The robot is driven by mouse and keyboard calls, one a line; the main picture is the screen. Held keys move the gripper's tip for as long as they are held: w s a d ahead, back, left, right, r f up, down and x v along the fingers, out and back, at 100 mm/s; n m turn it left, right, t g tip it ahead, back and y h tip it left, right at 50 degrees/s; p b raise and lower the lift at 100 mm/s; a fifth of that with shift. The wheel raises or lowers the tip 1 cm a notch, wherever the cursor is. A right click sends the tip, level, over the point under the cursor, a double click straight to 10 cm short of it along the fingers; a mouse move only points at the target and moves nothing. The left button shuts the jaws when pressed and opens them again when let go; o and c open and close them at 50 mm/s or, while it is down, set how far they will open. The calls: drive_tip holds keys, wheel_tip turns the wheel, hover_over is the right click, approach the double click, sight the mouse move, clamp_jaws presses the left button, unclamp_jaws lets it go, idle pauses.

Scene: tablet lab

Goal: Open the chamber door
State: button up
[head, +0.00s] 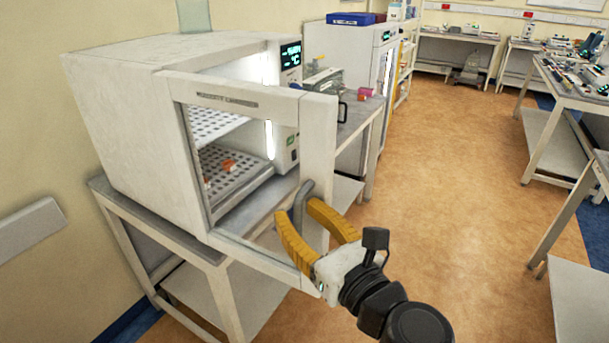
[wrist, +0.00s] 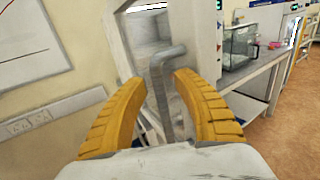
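The white chamber (head: 120,95) stands on a bench at the left in the head view. Its door (head: 318,140), a white frame with a window, stands ajar, with its handle side swung out from the body. The grey bent door handle (head: 299,203) is on the door's lower right; it also shows in the wrist view (wrist: 160,85). My gripper (head: 296,210) has its yellow fingers on either side of the handle. In the wrist view the fingers are apart, the right fingertip close to the handle and a gap at the left one. Contact is unclear.
Perforated shelves (head: 240,170) with small orange items show through the door window. A glass-sided box (head: 322,82) stands on the bench behind the chamber. A lab table (head: 570,95) is at the right. The orange floor (head: 450,190) between is clear.

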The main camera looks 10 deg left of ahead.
sight(299, 196)
drive_tip(key=shift+r, duration=3.4)
drive_tip(key=shift+f, duration=0.1)
